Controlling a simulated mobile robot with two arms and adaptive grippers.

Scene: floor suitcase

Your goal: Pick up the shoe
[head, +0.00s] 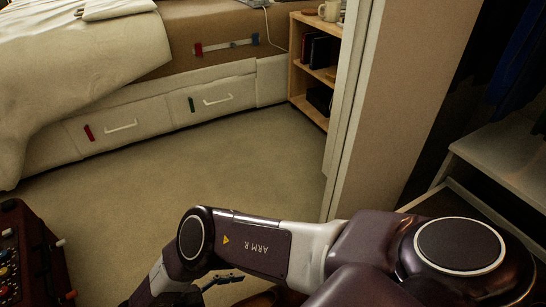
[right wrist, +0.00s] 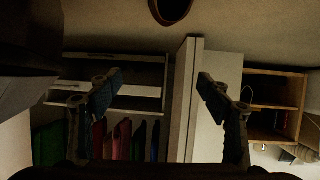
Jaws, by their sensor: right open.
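A brown shoe (head: 262,299) shows only in part at the bottom edge of the head view, behind my right arm. In the right wrist view a dark brown rounded thing, likely the same shoe (right wrist: 171,9), is cut off by the top edge, on the floor. My right gripper (right wrist: 158,88) is open with nothing between its fingers, and the shoe lies apart from them. In the head view only part of this gripper (head: 222,281) shows, just left of the shoe. My left gripper is in neither view.
A dark red suitcase (head: 48,262) is at the lower left. A bed with drawers (head: 150,118) stands along the back, beside a wooden shelf (head: 296,80). A wall panel (head: 385,100) and a wardrobe with hanging clothes (right wrist: 125,137) are nearby. The carpet between is clear.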

